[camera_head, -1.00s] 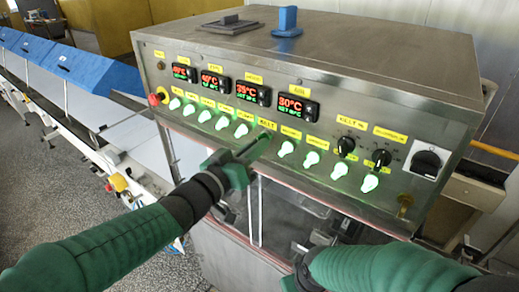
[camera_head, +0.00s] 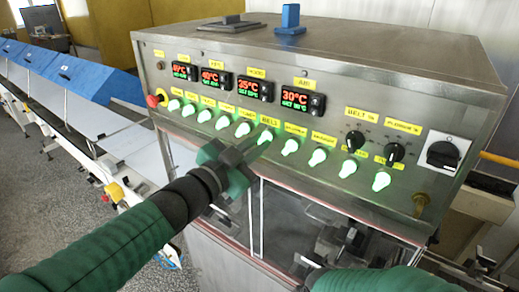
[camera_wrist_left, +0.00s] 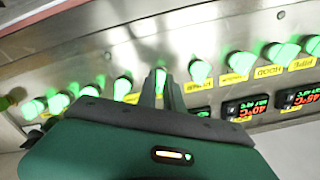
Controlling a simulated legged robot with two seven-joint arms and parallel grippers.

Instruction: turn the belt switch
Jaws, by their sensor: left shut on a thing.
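The belt switch (camera_head: 265,137) is a glowing green knob under a yellow BELT label (camera_head: 270,121), in the row on the steel panel. My left gripper (camera_head: 258,143) reaches it from the lower left and is shut on it. In the left wrist view the glowing knob (camera_wrist_left: 160,82) shows between the two dark fingers (camera_wrist_left: 160,92); they hide part of it. My right forearm (camera_head: 370,281) is at the bottom edge, and its fingers are out of view.
Other green knobs stand close on both sides, such as one to the left (camera_head: 243,129) and one to the right (camera_head: 290,147). Black knobs (camera_head: 355,141) and a large rotary switch (camera_head: 443,154) are further right. A red button (camera_head: 153,101) is at the panel's left end.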

